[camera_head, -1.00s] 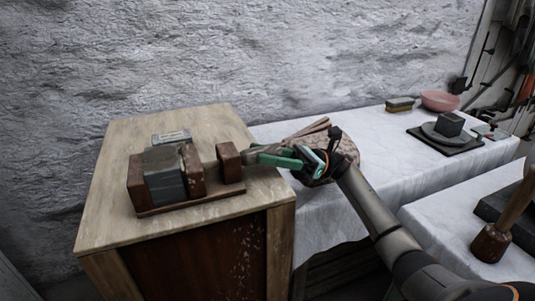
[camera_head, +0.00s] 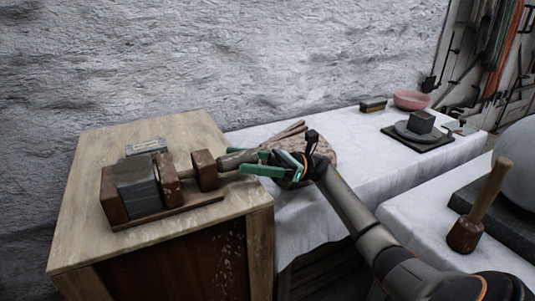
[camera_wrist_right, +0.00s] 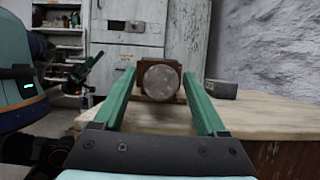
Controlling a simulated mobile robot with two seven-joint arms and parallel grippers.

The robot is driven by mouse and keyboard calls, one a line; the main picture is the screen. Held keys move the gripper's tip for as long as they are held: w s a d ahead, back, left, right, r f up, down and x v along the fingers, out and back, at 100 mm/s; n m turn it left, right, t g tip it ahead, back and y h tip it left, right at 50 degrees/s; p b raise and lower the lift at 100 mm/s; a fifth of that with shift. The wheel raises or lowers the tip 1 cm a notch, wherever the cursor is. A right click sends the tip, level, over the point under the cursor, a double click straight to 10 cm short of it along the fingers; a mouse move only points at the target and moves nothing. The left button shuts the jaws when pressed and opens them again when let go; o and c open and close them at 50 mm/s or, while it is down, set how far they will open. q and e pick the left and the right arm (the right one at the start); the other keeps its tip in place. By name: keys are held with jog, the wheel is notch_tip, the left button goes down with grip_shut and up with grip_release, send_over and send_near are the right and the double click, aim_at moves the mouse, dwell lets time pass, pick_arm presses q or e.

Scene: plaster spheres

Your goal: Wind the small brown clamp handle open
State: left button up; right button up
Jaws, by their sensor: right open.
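The clamp stands on the wooden-topped cabinet, with reddish-brown blocks (camera_head: 170,181) around a grey block (camera_head: 139,184). A small round brown-grey handle (camera_head: 232,159) sticks out to the right of its end block (camera_head: 205,170). In the right wrist view the handle's round end (camera_wrist_right: 160,83) faces me. My right gripper (camera_head: 254,163) is open, its green fingers pointing at the handle from the right. In the right wrist view the handle end shows between the fingers (camera_wrist_right: 160,78), with gaps on both sides. A dark part, probably my left gripper (camera_wrist_right: 88,66), shows small at left; its jaws are unclear.
A small grey box (camera_head: 146,147) lies on the cabinet top (camera_head: 85,225) behind the clamp. A cloth-covered table (camera_head: 360,160) holds sticks (camera_head: 290,132), a pink bowl (camera_head: 411,100) and a dark block on a round plate. A mallet (camera_head: 480,205) stands at right.

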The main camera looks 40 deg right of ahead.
jog(key=s+d, duration=0.3)
jog(key=d, duration=1.1)
jog(key=shift+f, duration=0.45)
jog(key=shift+s, duration=0.1)
jog(key=shift+c, duration=0.3)
